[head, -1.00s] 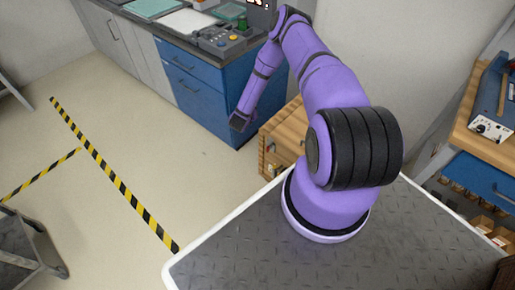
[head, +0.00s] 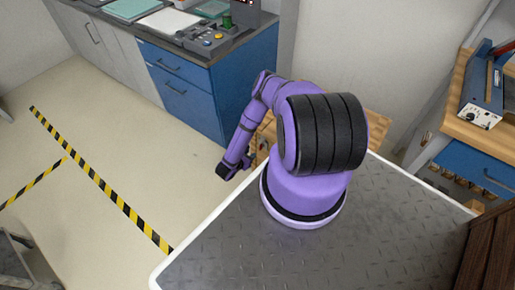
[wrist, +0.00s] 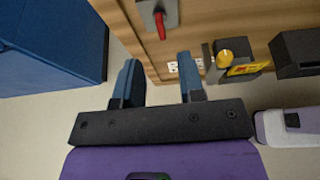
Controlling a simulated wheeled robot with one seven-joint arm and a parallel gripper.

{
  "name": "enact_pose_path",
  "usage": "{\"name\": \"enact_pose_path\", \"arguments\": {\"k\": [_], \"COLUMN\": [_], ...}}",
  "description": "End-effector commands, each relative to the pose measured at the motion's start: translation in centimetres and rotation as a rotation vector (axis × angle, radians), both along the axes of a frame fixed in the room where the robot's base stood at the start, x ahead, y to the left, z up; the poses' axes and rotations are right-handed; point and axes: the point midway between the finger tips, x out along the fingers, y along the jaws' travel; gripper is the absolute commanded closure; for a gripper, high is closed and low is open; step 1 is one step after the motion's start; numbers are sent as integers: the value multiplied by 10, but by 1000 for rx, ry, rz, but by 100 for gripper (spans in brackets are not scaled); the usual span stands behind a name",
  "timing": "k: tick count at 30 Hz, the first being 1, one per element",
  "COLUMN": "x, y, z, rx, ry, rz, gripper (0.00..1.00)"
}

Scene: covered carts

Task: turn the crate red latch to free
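The red latch (wrist: 159,24) hangs from a grey plate (wrist: 172,8) on a wooden face at the top of the wrist view, its handle pointing down in the picture. I take this wooden body to be the crate (wrist: 205,20); in the head view a wooden top (head: 376,124) shows partly behind my arm. My gripper (wrist: 159,72) is open and empty, its two blue fingers apart and pointing toward the wooden face, below the latch in the picture. It also shows in the head view (head: 226,170). The latch is not visible in the head view.
A blue cabinet (head: 205,97) stands behind my gripper.

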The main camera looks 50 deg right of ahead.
Motion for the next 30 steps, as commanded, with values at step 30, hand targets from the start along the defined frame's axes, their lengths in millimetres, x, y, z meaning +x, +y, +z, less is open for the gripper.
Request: {"name": "enact_pose_path", "arguments": {"k": [30], "x": [7], "y": [-79], "z": [-33], "rx": [1], "ry": [2], "rz": [2], "gripper": [82]}}
